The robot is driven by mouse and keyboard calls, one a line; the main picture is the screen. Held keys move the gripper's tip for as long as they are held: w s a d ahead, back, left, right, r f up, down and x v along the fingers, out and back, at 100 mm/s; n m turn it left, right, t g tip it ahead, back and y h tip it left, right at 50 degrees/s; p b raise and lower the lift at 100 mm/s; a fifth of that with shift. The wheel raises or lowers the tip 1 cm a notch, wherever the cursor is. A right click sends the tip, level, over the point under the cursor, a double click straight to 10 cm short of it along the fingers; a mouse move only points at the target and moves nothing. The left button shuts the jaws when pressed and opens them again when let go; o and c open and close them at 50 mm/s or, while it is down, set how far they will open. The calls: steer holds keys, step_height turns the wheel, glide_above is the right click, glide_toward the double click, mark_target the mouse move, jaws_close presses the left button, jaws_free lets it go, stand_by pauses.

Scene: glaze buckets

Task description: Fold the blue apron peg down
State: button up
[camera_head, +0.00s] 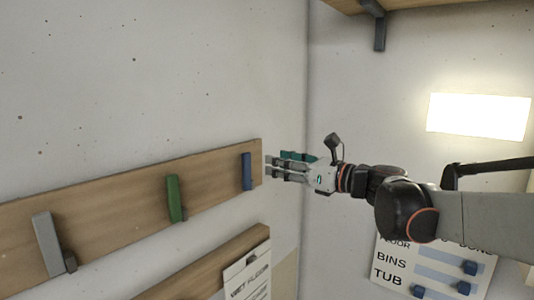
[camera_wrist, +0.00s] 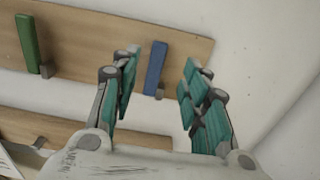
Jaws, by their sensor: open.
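The blue peg (camera_head: 246,171) stands upright against the right end of the wooden rail (camera_head: 212,190) in the head view. It also shows in the wrist view (camera_wrist: 155,68), with a small grey block at its lower end. My gripper (camera_head: 268,167) is just right of the blue peg, its fingers pointing left toward the rail. In the wrist view my gripper (camera_wrist: 160,85) is open, and the blue peg appears between its two teal-padded fingers, nearer the left one. I cannot tell any contact, and nothing is held.
A green peg (camera_head: 173,199) and a grey peg (camera_head: 47,244) stand upright further left on the rail. A lower board (camera_head: 205,268) carries a paper notice (camera_head: 248,277). A sign with blue blocks (camera_head: 435,270) hangs at right. The wall above the rail is clear.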

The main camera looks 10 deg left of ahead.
mark_target(249, 156)
steer(key=p+x, duration=0.1)
steer(key=x, duration=1)
steer(key=shift+p, duration=0.3)
steer(key=shift+d, duration=0.1)
jaws_close()
